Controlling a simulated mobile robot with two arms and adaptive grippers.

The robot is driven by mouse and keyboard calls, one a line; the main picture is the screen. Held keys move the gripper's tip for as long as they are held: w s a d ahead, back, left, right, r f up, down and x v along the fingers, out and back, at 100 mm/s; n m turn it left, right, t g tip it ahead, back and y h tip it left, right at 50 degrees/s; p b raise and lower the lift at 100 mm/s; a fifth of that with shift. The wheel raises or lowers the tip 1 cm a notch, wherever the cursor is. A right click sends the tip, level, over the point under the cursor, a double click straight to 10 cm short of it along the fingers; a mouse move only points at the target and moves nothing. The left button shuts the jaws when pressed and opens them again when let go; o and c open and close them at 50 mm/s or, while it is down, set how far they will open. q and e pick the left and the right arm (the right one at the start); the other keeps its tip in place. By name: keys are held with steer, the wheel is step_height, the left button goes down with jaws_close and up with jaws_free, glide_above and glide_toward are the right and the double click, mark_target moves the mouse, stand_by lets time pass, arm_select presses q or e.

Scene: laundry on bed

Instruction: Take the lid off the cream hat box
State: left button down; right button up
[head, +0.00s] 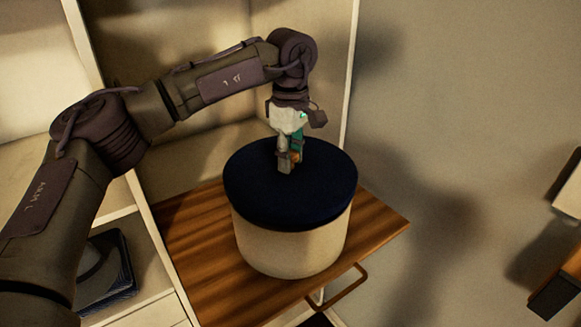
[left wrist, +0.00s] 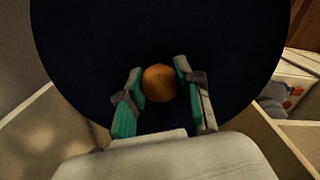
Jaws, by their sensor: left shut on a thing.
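The cream hat box (head: 290,245) stands upright on a wooden surface. Its dark navy round lid (head: 323,190) sits on top and looks level. The lid fills much of the left wrist view (left wrist: 220,40). An orange-brown round knob (left wrist: 159,83) is at the lid's middle, between the fingers. My left gripper (head: 289,165) reaches down from above and is shut on the knob; its fingers stand on both sides of it in the left wrist view (left wrist: 160,85). In the head view the fingers mostly hide the knob. My right gripper is not in view.
The wooden surface (head: 190,240) has a handle (head: 345,290) at its front edge. White shelf panels (head: 350,70) stand behind and left. Dark folded items (head: 110,275) lie on a lower left shelf. The wall to the right is bare, with a pale object (head: 568,190) at the edge.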

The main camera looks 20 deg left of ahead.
arm_select(q)
steer(key=shift+r+b, duration=0.3)
steer(key=shift+r, duration=0.6)
steer(key=s+d+r+b, duration=0.2)
steer(key=s+d+r, duration=0.3)
steer(key=d, duration=0.5)
step_height(320, 180, up, 2)
steer(key=shift+d+r+b, duration=0.1)
steer(key=shift+d+b, duration=0.2)
steer(key=shift+b, duration=0.05)
